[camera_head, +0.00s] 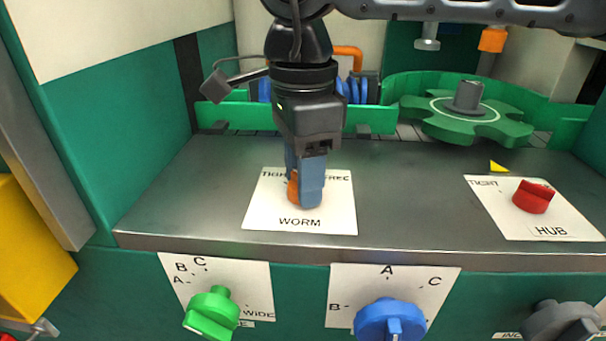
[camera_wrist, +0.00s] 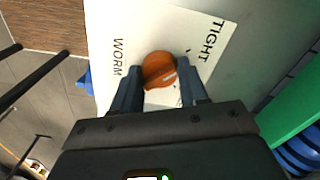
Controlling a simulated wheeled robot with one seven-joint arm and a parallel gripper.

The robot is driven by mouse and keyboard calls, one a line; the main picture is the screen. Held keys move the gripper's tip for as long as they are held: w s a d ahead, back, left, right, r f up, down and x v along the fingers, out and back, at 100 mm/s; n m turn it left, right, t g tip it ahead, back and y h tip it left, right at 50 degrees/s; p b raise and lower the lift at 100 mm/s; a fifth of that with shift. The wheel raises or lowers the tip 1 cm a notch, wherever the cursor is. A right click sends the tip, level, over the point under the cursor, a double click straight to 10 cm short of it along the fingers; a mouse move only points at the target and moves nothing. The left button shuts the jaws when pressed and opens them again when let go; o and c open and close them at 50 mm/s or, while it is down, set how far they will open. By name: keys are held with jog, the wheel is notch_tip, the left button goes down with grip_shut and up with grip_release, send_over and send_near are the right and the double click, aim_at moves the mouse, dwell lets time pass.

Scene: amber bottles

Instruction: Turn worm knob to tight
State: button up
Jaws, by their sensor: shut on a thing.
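The worm knob (camera_wrist: 159,69) is orange and sits on a white card (camera_wrist: 110,70) printed WORM and TIGHT in the wrist view. In the head view the knob (camera_head: 293,189) is mostly hidden behind my fingers. My gripper (camera_head: 308,190) points down over the WORM card (camera_head: 335,215), its blue fingers shut on the knob. In the wrist view the fingers (camera_wrist: 160,88) sit on either side of it. A pale mark shows on the knob's face. The FREE end of the card is partly covered by my fingers in the head view.
A red HUB knob (camera_head: 533,197) stands on a card to the right. A green star wheel (camera_head: 465,120) is behind. Green (camera_head: 212,314) and blue (camera_head: 390,320) knobs are on the front panel below the shelf edge. Bare grey shelf (camera_head: 415,190) lies between the two cards.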

dwell(0.3)
jog(key=o, duration=1)
jog(key=shift+o, duration=0.2)
jog(key=shift+r, duration=0.1)
notch_tip(320, 180, up, 8)
jog(key=shift+f, duration=0.15)
